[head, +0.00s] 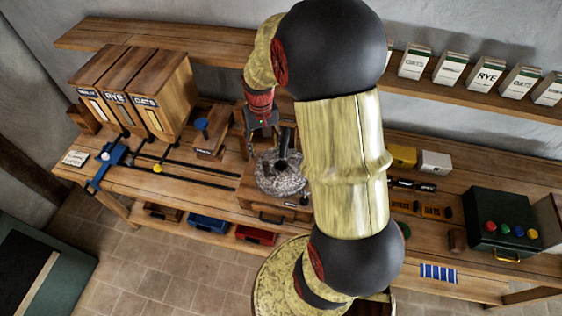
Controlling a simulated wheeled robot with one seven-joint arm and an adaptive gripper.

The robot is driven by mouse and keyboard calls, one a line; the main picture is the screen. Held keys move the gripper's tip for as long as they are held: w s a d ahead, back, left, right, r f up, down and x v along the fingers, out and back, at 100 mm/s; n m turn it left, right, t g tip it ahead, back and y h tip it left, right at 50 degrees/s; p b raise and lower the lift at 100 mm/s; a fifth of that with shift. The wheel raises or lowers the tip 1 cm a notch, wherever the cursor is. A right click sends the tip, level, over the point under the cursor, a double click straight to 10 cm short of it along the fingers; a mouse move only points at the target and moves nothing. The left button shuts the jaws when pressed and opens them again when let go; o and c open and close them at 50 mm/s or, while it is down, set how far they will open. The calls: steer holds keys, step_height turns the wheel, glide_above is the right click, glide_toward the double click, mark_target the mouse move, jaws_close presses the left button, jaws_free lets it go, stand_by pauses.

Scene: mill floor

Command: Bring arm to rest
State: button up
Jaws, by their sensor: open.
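My arm fills the middle of the head view, rising over the bench and bending at a large black joint at the top. Its far end points down to my gripper (262,128), which is open, with nothing seen in it. It hangs over the back of the bench, just left of the dark upright handle on a round grey millstone (283,176). The fingertips are small and partly lost against the things behind, so I cannot tell whether they touch anything.
A wooden bench (215,190) carries grain bins (165,90) labelled RYE and OATS, a blue clamp-like device (112,155) on dark rails, and a green box (500,220) with coloured buttons. A wall shelf (440,95) holds several labelled packets.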

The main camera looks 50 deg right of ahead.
stand_by(0.5)
steer(key=shift+s+a+f, duration=0.2)
steer(key=shift+s, duration=0.15)
steer(key=s+a+n+t+b, duration=0.2)
steer(key=s+a+b, duration=0.4)
steer(key=a+b, duration=0.4)
steer(key=s+a+f+n+t+b, duration=0.1)
steer(key=s+a+n+t+b, duration=0.2)
steer(key=s+a+b, duration=0.3)
steer(key=shift+s+a+n+t+b, duration=0.4)
steer(key=shift+a+b, duration=1.85)
steer(key=shift+b, duration=1.6)
steer(key=shift+w+f, duration=0.1)
steer(key=shift+c, duration=0.4)
